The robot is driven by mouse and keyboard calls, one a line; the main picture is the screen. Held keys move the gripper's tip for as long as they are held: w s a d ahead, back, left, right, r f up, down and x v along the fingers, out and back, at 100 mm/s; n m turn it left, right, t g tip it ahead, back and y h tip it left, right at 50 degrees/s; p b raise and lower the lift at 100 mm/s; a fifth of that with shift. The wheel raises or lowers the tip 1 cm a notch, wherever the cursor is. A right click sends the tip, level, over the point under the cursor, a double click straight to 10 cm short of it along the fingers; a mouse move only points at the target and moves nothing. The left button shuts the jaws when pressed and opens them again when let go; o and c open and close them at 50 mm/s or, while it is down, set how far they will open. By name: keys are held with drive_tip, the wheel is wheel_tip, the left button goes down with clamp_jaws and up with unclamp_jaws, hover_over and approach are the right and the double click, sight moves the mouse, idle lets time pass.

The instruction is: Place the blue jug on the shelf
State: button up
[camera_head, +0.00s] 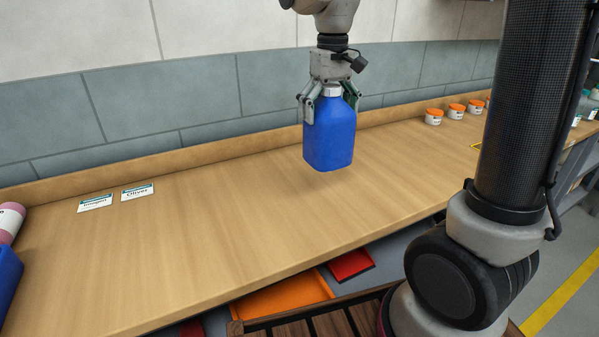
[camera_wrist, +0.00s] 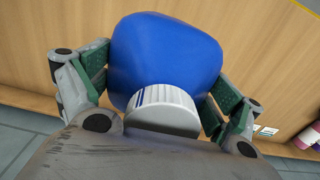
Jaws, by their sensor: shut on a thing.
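The blue jug (camera_head: 330,135) has a squarish body and a white ribbed cap. My gripper (camera_head: 330,100) points down and is shut on the jug near its shoulders, holding it upright. The jug appears to hang above the wooden counter; the exact gap beneath it is hard to tell. In the wrist view, the blue jug (camera_wrist: 165,60) sits between the two green-padded fingers of my gripper (camera_wrist: 160,85), with the cap toward the camera. The shelf the task names cannot be told for sure; grey shelving (camera_head: 585,165) shows at the far right.
The wooden counter (camera_head: 200,240) is mostly clear around the jug. Several orange-lidded jars (camera_head: 433,117) stand at the back right. A tiled wall is behind.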

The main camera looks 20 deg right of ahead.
sight(325, 148)
drive_tip(key=shift+w+f, duration=0.1)
drive_tip(key=shift+w, duration=0.2)
wheel_tip(325, 148, down, 10)
drive_tip(key=shift+w+r, duration=0.15)
idle(0.4)
drive_tip(key=o, duration=1.8)
drive_tip(key=shift+c, duration=0.2)
